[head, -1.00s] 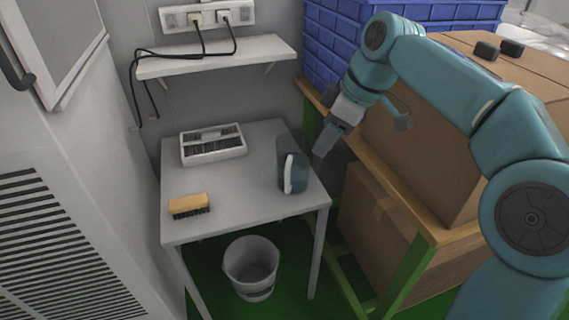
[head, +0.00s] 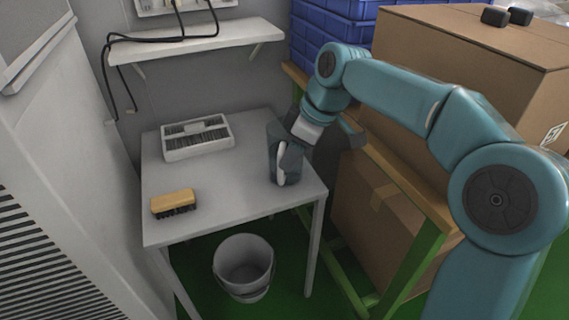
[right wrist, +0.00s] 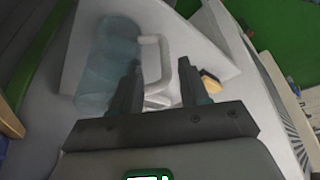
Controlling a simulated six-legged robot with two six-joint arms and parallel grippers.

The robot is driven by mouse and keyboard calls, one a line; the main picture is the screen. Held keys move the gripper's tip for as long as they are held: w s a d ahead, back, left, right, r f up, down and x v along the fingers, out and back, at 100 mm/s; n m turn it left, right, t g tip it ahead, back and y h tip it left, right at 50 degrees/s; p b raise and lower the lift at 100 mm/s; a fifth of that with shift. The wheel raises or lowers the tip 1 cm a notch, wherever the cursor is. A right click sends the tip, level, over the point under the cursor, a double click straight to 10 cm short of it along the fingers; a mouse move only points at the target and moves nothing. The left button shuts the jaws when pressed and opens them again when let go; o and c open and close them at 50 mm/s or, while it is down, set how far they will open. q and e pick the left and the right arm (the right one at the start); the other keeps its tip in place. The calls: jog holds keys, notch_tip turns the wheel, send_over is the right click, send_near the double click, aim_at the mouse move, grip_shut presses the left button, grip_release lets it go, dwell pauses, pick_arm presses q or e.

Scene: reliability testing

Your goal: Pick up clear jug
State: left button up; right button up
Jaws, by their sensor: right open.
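The clear jug (head: 274,150), bluish and see-through with a white handle (head: 282,165), stands upright on the right part of the small grey table (head: 225,205). My right gripper (head: 294,145) is at the jug's upper right side in the head view, partly overlapping it. In the right wrist view the open fingers of my right gripper (right wrist: 157,82) point at the jug (right wrist: 108,65), with the white handle (right wrist: 155,68) showing between the fingers. Whether a finger touches the jug I cannot tell. My left gripper is not in view.
A white divided tray (head: 197,137) and a yellow brush (head: 173,203) lie on the table's left side. A wall shelf (head: 200,42) with black cables is above. Cardboard boxes (head: 470,60) and blue crates (head: 330,30) stand right. A bucket (head: 243,268) is below.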

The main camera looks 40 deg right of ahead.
jog(key=b+x, duration=0.2)
jog(key=x, duration=0.1)
jog(key=b+x, duration=0.1)
jog(key=x, duration=0.1)
jog(key=shift+s+a+f, duration=0.2)
jog(key=shift+f, duration=0.05)
jog(key=shift+r, duration=0.15)
grip_shut()
dwell(0.9)
